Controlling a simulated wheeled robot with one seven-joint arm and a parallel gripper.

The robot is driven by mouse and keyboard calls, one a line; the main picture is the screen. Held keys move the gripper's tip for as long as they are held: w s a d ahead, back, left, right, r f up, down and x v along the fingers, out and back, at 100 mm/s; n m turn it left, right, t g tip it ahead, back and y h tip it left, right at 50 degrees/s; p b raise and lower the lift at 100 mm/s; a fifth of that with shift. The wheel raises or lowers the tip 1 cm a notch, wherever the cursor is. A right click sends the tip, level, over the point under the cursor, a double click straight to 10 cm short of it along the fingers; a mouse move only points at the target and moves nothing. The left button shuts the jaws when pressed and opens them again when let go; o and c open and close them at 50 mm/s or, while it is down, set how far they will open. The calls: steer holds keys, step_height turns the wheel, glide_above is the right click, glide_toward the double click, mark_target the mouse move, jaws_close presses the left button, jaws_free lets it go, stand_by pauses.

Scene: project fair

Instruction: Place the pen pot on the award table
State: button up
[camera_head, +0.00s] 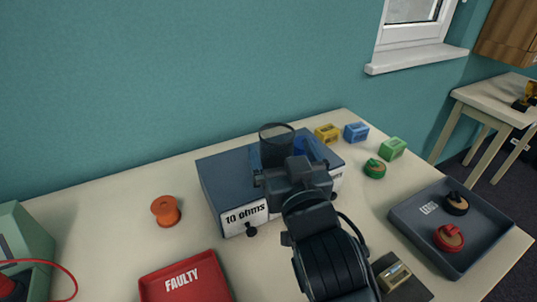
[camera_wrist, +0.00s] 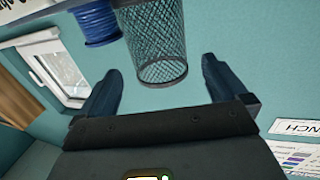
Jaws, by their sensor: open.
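The pen pot, a dark wire-mesh cylinder (camera_head: 276,143), stands upright at the blue-grey box labelled 10 ohms; my gripper hides its lower part. In the wrist view the mesh pot (camera_wrist: 162,45) shows between and beyond the two fingers. My gripper (camera_wrist: 160,68) is open, with a finger on each side of the pot's line and nothing clamped. In the head view my gripper (camera_head: 285,172) is just in front of the pot. A pale wooden table (camera_head: 490,97) stands at the far right; no award label is readable on it.
The workbench holds an orange spool (camera_head: 166,210), a red FAULTY tray (camera_head: 185,282), yellow, blue and green blocks, and a dark LEDS tray (camera_head: 475,260) with two spools. A blue spool (camera_wrist: 95,22) is beside the pot. A yellow-black object (camera_head: 527,97) sits on the far table.

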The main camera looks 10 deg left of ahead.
mark_target(273, 129)
steer(key=p+x, duration=0.1)
steer(key=x, duration=0.4)
steer(key=shift+w+a+r, duration=0.1)
steer(key=shift+w+r, duration=0.05)
steer(key=shift+w+a, duration=0.15)
steer(key=shift+w, duration=0.35)
steer(key=shift+c, duration=0.5)
steer(key=c, duration=1.1)
